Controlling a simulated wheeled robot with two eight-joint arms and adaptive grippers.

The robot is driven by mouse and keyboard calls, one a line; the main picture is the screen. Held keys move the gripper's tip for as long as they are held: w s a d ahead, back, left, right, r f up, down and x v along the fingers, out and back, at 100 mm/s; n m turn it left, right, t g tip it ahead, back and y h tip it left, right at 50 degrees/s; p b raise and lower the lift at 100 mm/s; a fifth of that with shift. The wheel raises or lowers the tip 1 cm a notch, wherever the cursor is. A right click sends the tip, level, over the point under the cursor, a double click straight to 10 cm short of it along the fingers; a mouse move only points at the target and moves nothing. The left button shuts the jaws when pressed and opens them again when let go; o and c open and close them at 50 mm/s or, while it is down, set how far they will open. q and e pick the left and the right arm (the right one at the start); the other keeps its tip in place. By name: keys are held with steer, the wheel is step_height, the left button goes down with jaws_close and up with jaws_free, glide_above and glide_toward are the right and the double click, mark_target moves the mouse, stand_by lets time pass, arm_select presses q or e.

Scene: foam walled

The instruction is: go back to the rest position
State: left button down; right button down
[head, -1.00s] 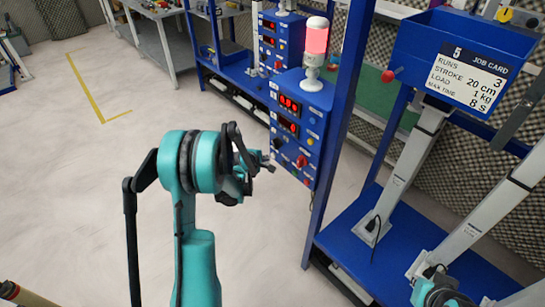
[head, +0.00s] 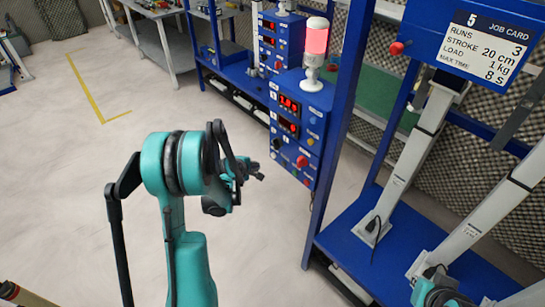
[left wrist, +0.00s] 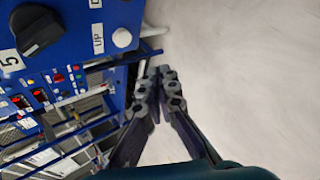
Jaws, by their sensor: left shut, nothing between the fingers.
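My left arm is teal and black and reaches in from the lower left of the head view. Its gripper (head: 258,172) is shut and empty, just left of the blue control box (head: 288,125), apart from it. In the left wrist view the two dark fingers (left wrist: 158,88) meet at their tips over pale floor, beside the blue panel (left wrist: 75,35) with its black knob (left wrist: 38,30). A teal part of my right arm (head: 432,292) shows at the bottom right; its fingers do not show.
The control box carries red displays, a red knob (head: 302,161) and a lit red lamp (head: 316,42). A blue post (head: 340,130) stands just right of it. A blue carriage with a job card (head: 487,47) is at upper right. The floor (head: 70,190) at left is open.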

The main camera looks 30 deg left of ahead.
stand_by(0.5)
arm_select(q)
steer(key=s+d+r+m+g, duration=0.1)
steer(key=s+d+r+m, duration=0.8)
steer(key=d+r, duration=0.4)
steer(key=s+d+r+m+g, duration=0.1)
steer(key=s+d+m, duration=0.3)
steer(key=s, duration=0.5)
steer(key=s+d+r+m, duration=0.1)
steer(key=s+d+m, duration=0.4)
steer(key=s+m, duration=0.2)
steer(key=shift+s+m+g, duration=0.3)
steer(key=shift+s+g, duration=0.1)
steer(key=shift+s, duration=0.5)
steer(key=shift+f, duration=0.1)
stand_by(2.5)
